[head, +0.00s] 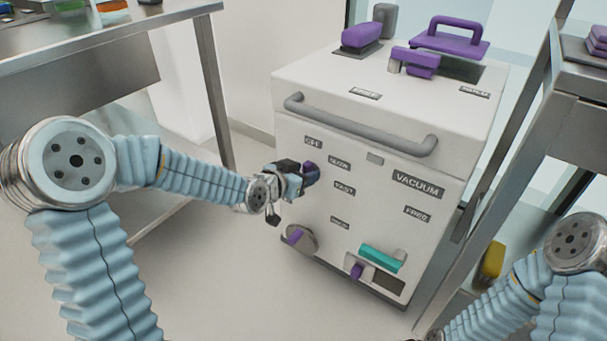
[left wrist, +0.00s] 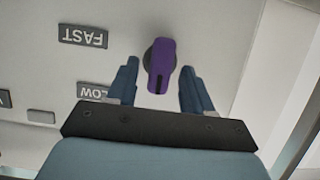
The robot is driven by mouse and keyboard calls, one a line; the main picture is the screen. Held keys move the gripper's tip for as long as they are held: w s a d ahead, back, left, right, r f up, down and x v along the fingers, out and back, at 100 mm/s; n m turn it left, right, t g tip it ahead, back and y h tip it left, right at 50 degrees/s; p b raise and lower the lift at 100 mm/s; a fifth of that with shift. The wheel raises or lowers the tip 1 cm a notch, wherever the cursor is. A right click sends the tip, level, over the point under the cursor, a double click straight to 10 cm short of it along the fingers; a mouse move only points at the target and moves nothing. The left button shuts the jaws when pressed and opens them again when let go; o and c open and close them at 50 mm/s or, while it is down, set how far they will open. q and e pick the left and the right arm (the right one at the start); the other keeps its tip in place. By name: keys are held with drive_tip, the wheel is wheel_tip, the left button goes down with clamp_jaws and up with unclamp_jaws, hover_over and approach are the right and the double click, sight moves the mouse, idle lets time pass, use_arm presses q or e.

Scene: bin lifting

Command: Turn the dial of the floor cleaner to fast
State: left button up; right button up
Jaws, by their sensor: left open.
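The floor cleaner (head: 385,165) is a white box with VACUUM, OFF, SLOW and FAST labels on its front. A purple dial knob (left wrist: 161,66) on a dark round base sits between the two open fingers of my left gripper (left wrist: 157,88) in the left wrist view, with gaps visible on both sides. The FAST label (left wrist: 83,37) appears upside down there, and the SLOW label (left wrist: 95,91) is partly hidden by a finger. In the head view my left gripper (head: 304,177) is at the panel and mostly covers the dial (head: 309,168).
A grey handle bar (head: 360,122) crosses the cleaner's upper front. A lower round knob (head: 300,238) and a teal handle (head: 381,257) sit below. A metal table (head: 110,35) stands at left, and a metal shelf frame (head: 510,165) is close at right.

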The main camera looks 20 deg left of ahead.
use_arm(q)
drive_tip(key=shift+w+f, duration=0.1)
drive_tip(key=shift+w, duration=0.1)
clamp_jaws()
drive_tip(key=shift+s+d+f+m+t+y+b, duration=0.1)
drive_tip(key=shift+d+f+m+t+y+b, duration=0.25)
drive_tip(key=shift+m+t+y+b, duration=1.4)
drive_tip(key=shift+s+d+f+m+t+b, duration=0.1)
drive_tip(key=shift+d+f+m+t+b, duration=0.2)
drive_tip(key=shift+m, duration=3.1)
drive_tip(key=shift+s+d+f+m+t+y+b, duration=0.15)
drive_tip(key=shift+f+m+t+y+b, duration=0.55)
drive_tip(key=shift+m, duration=1.85)
drive_tip(key=shift+r+t+b, duration=0.25)
drive_tip(key=shift+r+b, duration=0.1)
drive_tip(key=shift+b, duration=0.05)
